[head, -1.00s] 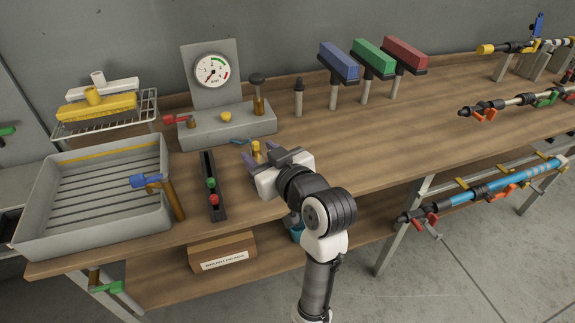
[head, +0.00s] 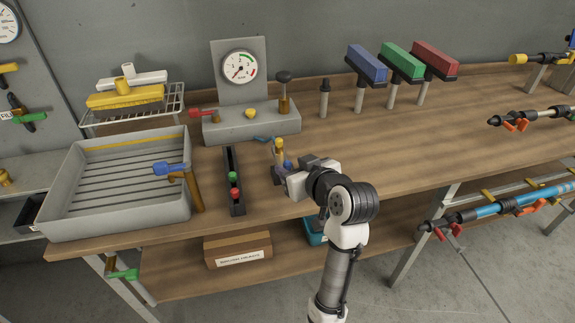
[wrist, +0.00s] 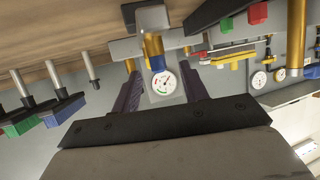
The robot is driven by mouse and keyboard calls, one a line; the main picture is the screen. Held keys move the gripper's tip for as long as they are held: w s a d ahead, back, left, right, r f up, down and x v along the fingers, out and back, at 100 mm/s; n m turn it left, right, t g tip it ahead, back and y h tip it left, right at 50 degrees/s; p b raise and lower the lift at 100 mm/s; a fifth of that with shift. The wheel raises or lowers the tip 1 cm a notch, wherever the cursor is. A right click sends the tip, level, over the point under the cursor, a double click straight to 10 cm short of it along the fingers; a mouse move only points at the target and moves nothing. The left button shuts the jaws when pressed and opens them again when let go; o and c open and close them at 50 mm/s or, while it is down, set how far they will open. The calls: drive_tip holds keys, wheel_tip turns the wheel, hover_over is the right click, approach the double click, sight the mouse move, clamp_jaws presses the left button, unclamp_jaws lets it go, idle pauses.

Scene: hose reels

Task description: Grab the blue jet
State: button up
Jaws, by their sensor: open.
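A small blue piece, which I take as the blue jet (wrist: 157,62), sits against a brass fitting (wrist: 152,44) in the wrist view, which looks upside down. My gripper (head: 281,168) is at the bench's front part, close to the jet. Its two purple fingers are spread apart in the wrist view (wrist: 162,90), with the blue jet in the gap between them in the picture. I see no finger touching it.
A black rack (head: 233,203) with green and red pieces lies left of my gripper. A grey gauge stand (head: 250,125) is behind. A grey tray (head: 70,222) with a blue-handled brass tap is farther left. Blue, green and red blocks stand on posts back right.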

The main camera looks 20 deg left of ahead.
sight(288, 162)
drive_tip(key=x, duration=0.1)
drive_tip(key=p+x, duration=0.1)
drive_tip(key=x, duration=0.1)
drive_tip(key=p+x, duration=0.1)
drive_tip(key=x, duration=0.1)
drive_tip(key=shift+r, duration=0.3)
drive_tip(key=shift+w+a+f, duration=0.2)
drive_tip(key=shift+w, duration=0.05)
drive_tip(key=shift+c, duration=0.4)
clamp_jaws()
